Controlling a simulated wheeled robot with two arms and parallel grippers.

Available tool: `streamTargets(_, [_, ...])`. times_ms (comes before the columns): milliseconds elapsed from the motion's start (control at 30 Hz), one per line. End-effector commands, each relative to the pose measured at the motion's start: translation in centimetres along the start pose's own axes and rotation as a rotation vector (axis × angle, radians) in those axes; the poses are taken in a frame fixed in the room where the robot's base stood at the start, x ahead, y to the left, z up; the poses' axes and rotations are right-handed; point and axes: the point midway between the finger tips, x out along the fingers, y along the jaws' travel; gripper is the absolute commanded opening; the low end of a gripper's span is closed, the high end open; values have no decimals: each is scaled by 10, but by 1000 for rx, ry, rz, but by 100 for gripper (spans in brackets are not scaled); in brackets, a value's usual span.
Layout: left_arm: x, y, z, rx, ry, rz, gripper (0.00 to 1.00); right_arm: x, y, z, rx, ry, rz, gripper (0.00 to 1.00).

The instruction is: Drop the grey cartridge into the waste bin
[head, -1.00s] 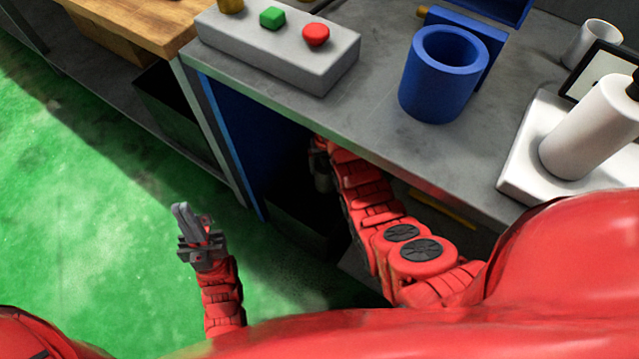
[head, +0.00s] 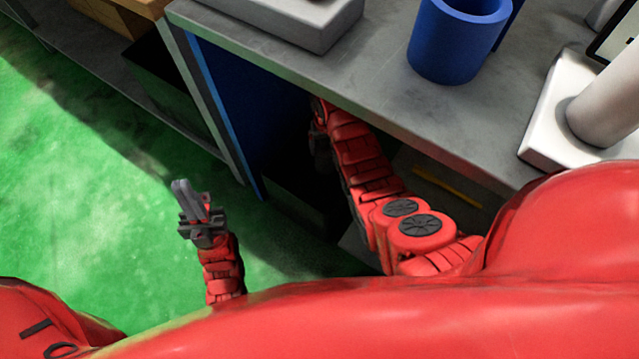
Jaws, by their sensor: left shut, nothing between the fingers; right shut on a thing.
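A dark open box (head: 296,208), which looks like the waste bin, stands in shadow under the bench; its inside is too dark to make out. My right arm reaches in under the bench edge. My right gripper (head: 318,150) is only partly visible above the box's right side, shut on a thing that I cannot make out. The grey cartridge cannot be told apart in the shadow. My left gripper (head: 190,197) is shut and empty over the green floor, left of the bench and well away from the box.
The grey bench top (head: 375,85) overhangs my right forearm. On it stand a blue cup (head: 455,45), a grey control box (head: 290,18) and a white device (head: 565,110). A blue side panel (head: 235,110) bounds the bench space at left. The green floor at left is free.

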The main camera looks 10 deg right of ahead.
Motion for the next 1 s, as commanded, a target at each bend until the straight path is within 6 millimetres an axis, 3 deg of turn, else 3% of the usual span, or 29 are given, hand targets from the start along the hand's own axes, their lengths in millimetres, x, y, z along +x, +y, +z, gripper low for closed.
streamTargets(33, [0,0,0,0,0,0,0,-1,0,-1,0,2,0,0])
streamTargets(67, [0,0,0,0,0,0,0,-1,0,-1,0,2,0,87])
streamTargets(133, [0,0,0,0,0,0,0,-1,0,-1,0,2,0,99])
streamTargets(467, [3,0,0,0,0,0,0,-7,0,-1,0,2,0,100])
streamTargets(1000, [34,-2,-6,0,0,0,0,-113,0,-1,1,3,0,100])
